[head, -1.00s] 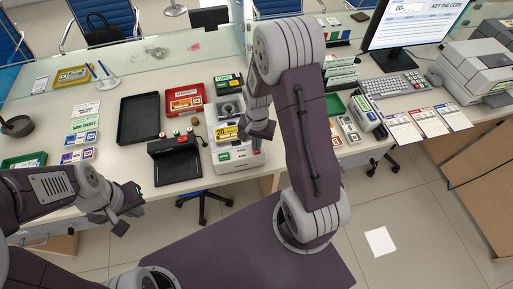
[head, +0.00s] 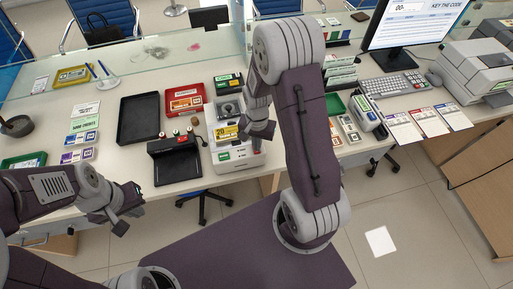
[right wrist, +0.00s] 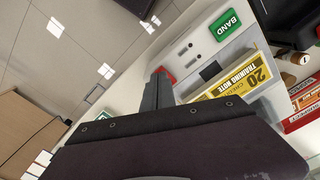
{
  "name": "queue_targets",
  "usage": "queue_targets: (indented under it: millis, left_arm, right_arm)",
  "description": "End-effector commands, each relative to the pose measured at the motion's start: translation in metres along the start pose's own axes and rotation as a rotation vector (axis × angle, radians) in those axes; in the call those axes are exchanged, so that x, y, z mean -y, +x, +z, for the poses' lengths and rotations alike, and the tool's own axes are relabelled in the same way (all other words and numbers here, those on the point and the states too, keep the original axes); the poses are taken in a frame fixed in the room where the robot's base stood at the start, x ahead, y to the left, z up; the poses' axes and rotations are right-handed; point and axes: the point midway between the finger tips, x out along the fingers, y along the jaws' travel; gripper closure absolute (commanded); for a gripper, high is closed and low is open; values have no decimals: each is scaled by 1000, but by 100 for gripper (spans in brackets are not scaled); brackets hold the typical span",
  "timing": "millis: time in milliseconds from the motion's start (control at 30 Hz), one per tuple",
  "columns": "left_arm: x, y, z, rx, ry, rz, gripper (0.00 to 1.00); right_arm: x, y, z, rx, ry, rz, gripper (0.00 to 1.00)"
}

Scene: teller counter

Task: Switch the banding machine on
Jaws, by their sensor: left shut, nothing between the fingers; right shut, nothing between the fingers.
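The banding machine (head: 236,163) is a pale grey-white unit at the front edge of the counter. A yellow-banded training note bundle (head: 227,132) lies in it, and it also shows in the right wrist view (right wrist: 238,80). A green BAND label (right wrist: 226,25) is on its top face. A small red part (right wrist: 166,73), which looks like the switch, is at the machine's end, partly hidden by my right fingers. My right gripper (head: 258,146) is shut and empty, its tips at or just above this red part; contact cannot be told. My left gripper (head: 131,213) is shut and empty, off the counter's front edge.
A black holder with stamps (head: 175,160) stands just left of the machine. A black tray (head: 139,119) and a red tray (head: 184,101) are behind it. Glass screens line the counter's back.

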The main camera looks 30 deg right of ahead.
Motion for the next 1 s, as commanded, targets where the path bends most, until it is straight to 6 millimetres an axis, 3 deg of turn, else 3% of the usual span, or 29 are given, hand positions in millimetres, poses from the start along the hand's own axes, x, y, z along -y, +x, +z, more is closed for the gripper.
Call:
queue_targets:
  millis: [1000]
  left_arm:
    - [0, 12, 1, 0, 0, 0, 100]
  right_arm:
    - [0, 16, 0, 0, 0, 0, 100]
